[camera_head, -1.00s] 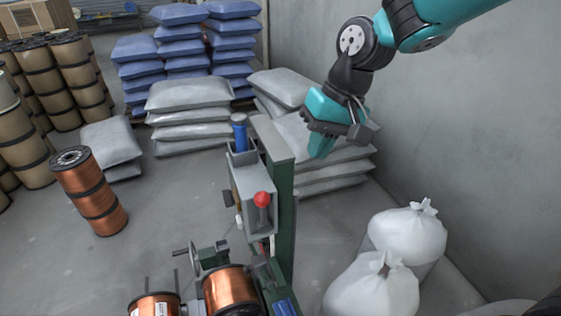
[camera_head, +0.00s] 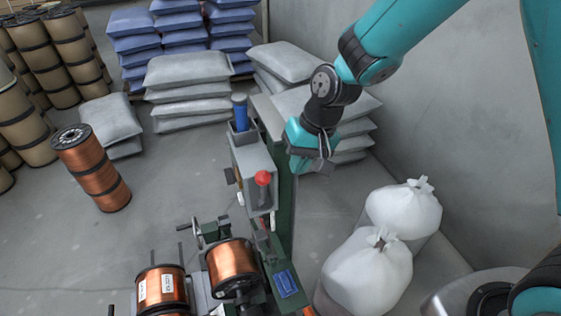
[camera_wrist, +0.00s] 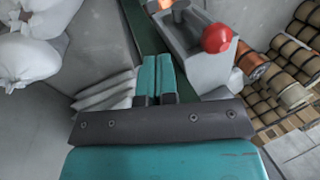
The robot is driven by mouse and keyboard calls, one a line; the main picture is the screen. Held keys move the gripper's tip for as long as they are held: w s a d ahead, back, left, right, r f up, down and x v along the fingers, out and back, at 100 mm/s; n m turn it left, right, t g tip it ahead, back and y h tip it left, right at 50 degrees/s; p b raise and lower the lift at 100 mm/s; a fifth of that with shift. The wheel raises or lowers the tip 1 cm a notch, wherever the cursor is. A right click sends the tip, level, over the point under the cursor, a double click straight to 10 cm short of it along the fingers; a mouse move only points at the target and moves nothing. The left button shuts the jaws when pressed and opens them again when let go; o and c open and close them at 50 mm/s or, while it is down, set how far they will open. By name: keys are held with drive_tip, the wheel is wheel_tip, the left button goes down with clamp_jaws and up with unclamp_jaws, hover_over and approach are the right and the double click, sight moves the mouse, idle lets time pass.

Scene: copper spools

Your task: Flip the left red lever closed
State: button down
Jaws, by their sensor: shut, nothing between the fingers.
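The red lever (camera_head: 262,178) has a round red knob on a short stem at the front of the grey box of a green machine (camera_head: 256,158). In the wrist view its red knob (camera_wrist: 217,38) is large, to the right of my fingertips. My gripper (camera_head: 298,165) is beside the top of the machine, to the right of and a little above the knob. In the wrist view the two teal fingers of my gripper (camera_wrist: 157,60) are together with nothing between them, apart from the knob. The lever's stem is partly hidden by the knob in the wrist view.
Copper spools (camera_head: 231,262) sit at the machine's base. White tied bags (camera_head: 370,273) stand to its right. Grey sacks (camera_head: 187,85) are stacked behind. A standing copper spool (camera_head: 92,170) is on open floor at the left. A wall is at the right.

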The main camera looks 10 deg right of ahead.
sight(264, 191)
drive_tip(key=a+p, duration=0.1)
drive_tip(key=a, duration=0.3)
drive_tip(key=shift+s+f+p, duration=0.1)
drive_tip(key=shift+f+p, duration=0.25)
drive_tip(key=shift+f, duration=0.05)
drive_tip(key=shift+a, duration=0.1)
